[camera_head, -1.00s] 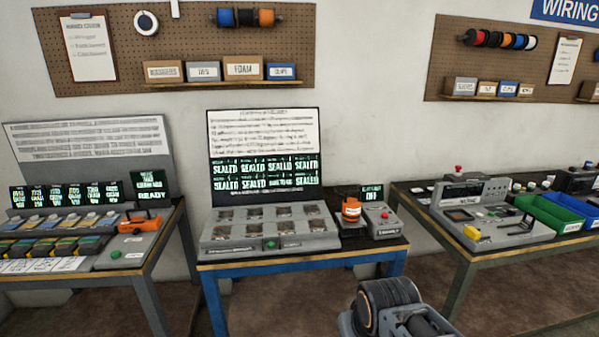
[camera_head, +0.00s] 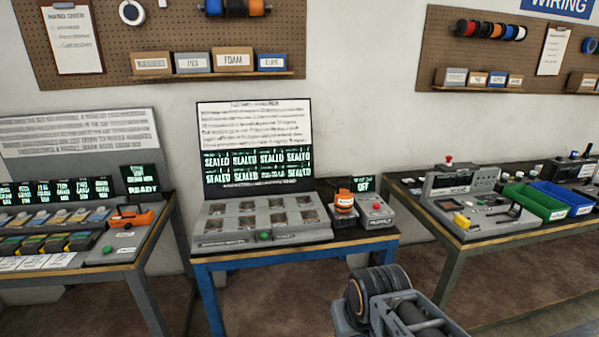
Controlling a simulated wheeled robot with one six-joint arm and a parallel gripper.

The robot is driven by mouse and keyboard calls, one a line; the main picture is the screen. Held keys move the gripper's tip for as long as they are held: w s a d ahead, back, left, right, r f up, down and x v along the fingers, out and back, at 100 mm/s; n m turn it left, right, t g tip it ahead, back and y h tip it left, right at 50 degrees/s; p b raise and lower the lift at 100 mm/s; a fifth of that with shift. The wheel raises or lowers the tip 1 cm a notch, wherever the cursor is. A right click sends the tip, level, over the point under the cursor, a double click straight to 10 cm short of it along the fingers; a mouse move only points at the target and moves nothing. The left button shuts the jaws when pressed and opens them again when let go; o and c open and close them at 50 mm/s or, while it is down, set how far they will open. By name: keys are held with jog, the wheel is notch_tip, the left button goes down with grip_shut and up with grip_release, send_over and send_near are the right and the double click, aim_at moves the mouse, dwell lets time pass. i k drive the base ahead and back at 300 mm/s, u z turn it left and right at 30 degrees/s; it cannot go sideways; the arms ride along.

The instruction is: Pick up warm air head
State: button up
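An orange tool head (camera_head: 344,200), which looks like the warm air head, stands upright on a small grey base at the right end of the blue-framed bench (camera_head: 290,252). A small display reading OFF (camera_head: 363,184) is behind it. A grey box with a red button (camera_head: 376,213) is to its right. Part of my own arm (camera_head: 385,305) shows at the bottom, in front of and below the bench, apart from the orange head. My gripper's fingers are not in view.
A grey tray panel (camera_head: 262,236) with a green button fills the left of the bench. Another orange tool (camera_head: 131,217) lies on the left bench by a READY display (camera_head: 141,180). The right bench carries a grey fixture (camera_head: 468,200), a green bin (camera_head: 535,203) and a blue bin (camera_head: 568,196).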

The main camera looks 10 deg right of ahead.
aim_at(343, 197)
jog(key=z, duration=1.45)
jog(key=i, duration=1.75)
jog(key=u, duration=3.85)
